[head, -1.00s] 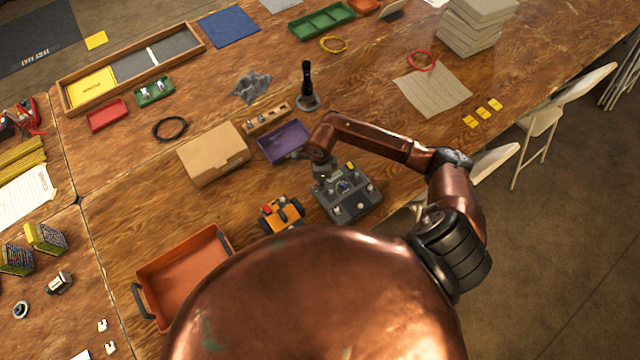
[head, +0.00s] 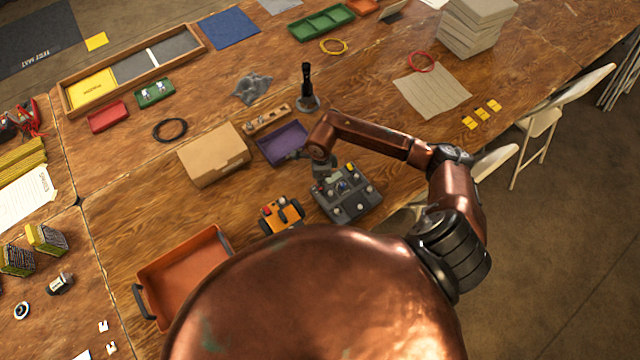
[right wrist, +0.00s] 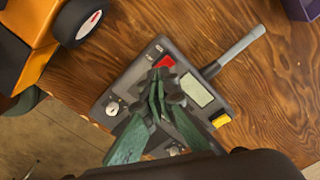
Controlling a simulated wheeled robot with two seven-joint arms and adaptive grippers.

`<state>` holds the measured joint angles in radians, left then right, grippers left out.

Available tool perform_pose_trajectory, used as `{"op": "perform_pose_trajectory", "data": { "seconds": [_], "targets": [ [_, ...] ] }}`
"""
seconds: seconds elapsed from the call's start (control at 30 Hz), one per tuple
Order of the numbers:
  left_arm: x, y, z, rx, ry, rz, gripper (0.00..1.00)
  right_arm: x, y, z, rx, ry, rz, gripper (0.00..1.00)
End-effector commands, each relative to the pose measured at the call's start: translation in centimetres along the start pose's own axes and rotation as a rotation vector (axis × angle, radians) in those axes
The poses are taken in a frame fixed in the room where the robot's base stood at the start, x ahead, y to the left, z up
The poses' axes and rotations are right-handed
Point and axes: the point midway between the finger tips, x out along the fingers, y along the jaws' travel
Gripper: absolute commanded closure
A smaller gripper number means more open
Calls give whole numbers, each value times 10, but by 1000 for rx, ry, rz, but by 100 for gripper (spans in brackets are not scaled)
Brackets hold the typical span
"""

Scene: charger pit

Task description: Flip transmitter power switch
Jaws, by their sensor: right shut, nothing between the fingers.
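The transmitter (head: 348,212) is a dark grey box lying on the wooden table, with knobs and a yellow button. In the right wrist view, the transmitter (right wrist: 130,86) shows a red switch (right wrist: 165,61), a pale display (right wrist: 197,90), a yellow button (right wrist: 220,119) and a grey antenna (right wrist: 242,46). My right gripper (head: 327,182) is over the transmitter's far left part. In the right wrist view, my right gripper (right wrist: 160,80) is shut and empty, its fingertips close beside the red switch. I cannot tell whether they touch it. My left gripper is not in view.
An orange toy vehicle (head: 281,214) stands just left of the transmitter. A purple tray (head: 284,143) and a cardboard box (head: 213,155) lie behind. An orange tray (head: 184,268) is at front left.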

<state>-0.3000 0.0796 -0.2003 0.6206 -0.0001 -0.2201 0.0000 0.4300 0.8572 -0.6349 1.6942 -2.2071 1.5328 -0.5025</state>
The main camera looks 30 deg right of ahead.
Motion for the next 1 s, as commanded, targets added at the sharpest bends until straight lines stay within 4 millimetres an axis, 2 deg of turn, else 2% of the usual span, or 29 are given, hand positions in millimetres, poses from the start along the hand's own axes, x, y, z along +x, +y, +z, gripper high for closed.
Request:
{"op": "perform_pose_trajectory", "data": {
  "seconds": [0.6,1.0],
  "targets": [
    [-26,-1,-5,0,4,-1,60,-48,0,0,-1,0,-1,100],
    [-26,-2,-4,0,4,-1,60,-49,0,0,-1,0,0,100]
  ]
}}
